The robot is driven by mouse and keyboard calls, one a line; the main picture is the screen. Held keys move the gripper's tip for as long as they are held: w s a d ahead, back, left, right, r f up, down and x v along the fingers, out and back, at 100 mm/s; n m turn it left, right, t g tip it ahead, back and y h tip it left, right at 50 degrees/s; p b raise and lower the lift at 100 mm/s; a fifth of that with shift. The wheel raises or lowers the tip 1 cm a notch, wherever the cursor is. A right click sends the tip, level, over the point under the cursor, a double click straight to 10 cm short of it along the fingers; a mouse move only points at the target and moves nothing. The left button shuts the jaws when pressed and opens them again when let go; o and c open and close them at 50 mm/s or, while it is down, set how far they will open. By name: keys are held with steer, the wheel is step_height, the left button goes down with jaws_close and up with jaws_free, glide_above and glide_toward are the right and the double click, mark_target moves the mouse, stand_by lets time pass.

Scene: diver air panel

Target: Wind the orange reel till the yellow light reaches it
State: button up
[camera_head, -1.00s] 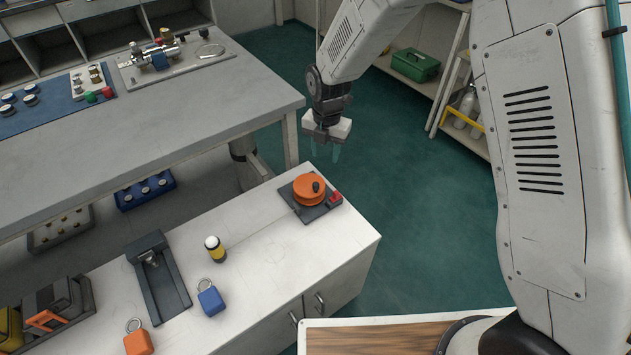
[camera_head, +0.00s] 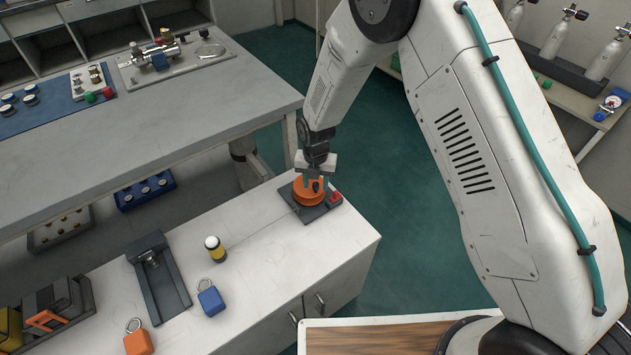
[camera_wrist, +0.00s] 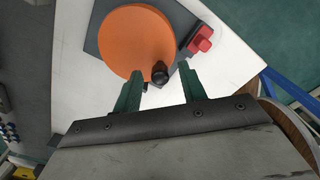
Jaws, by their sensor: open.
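The orange reel (camera_head: 306,193) is a flat round disc on a dark square base at the far right end of the white cabinet top. In the wrist view the reel (camera_wrist: 134,42) shows a dark knob (camera_wrist: 160,73) near its rim and a red block (camera_wrist: 200,40) on the base beside it. My gripper (camera_wrist: 160,79) is open, with its green fingers on either side of the knob in that view. I cannot tell whether they touch it. In the head view my gripper (camera_head: 315,180) is over the reel and partly hides it. The yellow light (camera_head: 215,249), a small yellow-and-black cylinder with a white top, stands apart from the reel, nearer the cabinet's middle.
A dark bracket (camera_head: 160,281), a blue tag (camera_head: 211,300) and an orange tag (camera_head: 138,342) are on the white cabinet top (camera_head: 262,262). A grey workbench (camera_head: 150,125) stands behind. Clear white surface lies between the yellow cylinder and the reel.

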jaws_close()
